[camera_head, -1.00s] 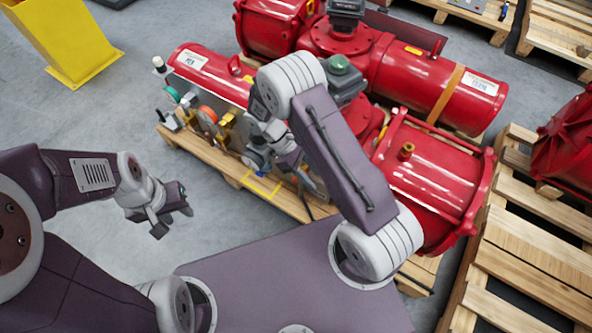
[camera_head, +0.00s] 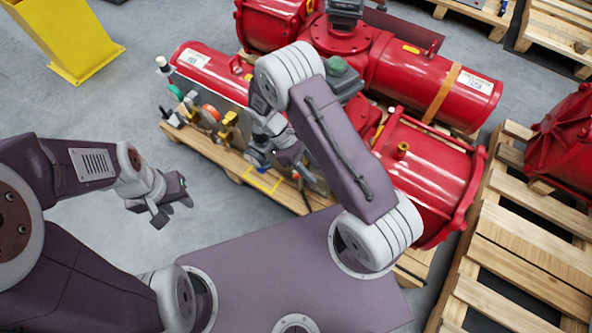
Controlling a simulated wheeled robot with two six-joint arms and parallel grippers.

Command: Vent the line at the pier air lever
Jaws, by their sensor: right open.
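A red valve actuator (camera_head: 210,72) lies on a wooden pallet, with a row of small fittings along its near side. These include a green round fitting (camera_head: 175,92), an orange-red one (camera_head: 211,112), a yellow one (camera_head: 229,124) and a dark handle (camera_head: 172,117) at the left end. I cannot tell which is the pier air lever. My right gripper (camera_head: 297,168) is open over the pallet's near side, right of the yellow fitting; its fingers are small and partly hidden by my arm. My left gripper (camera_head: 172,208) is open and empty above the bare floor, left of the pallet.
A yellow frame marking (camera_head: 263,180) lies at the pallet's near edge (camera_head: 235,168). A large red cylinder (camera_head: 425,170) is right of my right arm. A yellow stand (camera_head: 75,40) is at the upper left. An empty-looking pallet (camera_head: 520,240) is at the right. Floor around my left gripper is clear.

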